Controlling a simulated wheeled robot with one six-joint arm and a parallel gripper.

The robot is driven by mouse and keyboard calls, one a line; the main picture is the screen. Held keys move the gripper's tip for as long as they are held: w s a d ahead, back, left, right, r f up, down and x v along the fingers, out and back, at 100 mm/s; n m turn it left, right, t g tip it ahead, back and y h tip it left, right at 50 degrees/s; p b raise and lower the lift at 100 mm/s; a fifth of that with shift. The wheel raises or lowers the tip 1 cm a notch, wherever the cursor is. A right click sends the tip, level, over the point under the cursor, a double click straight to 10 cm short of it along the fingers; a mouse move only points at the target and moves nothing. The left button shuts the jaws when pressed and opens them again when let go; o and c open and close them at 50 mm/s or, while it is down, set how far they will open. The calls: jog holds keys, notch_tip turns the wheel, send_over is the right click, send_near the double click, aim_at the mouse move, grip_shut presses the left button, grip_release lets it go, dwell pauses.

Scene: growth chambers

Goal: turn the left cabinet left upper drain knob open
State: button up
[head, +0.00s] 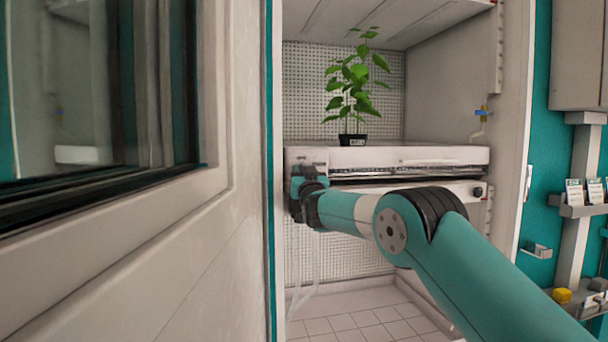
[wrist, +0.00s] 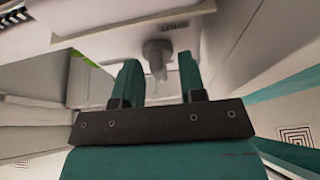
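My gripper (wrist: 160,75) is open, with one teal finger on each side of the fitting in the picture. Gaps show between the fitting and both fingers; whether the fingers reach to its depth, I cannot tell. In the head view my gripper (head: 305,185) is at the left front corner of the upper shelf tray (head: 440,156). My wrist hides the fitting there.
A potted green plant (head: 355,85) stands on the tray. The cabinet door (head: 160,270) stands open at the left, close to my gripper. A dark round knob (head: 477,191) is at the shelf's right, and a blue valve (head: 484,112) is on the right wall. Clear tubing (head: 305,290) hangs below my gripper.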

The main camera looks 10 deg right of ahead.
jog(key=shift+s, duration=0.1)
jog(key=b+v, duration=0.6)
jog(key=v, duration=1.1)
jog(key=shift+f, duration=0.1)
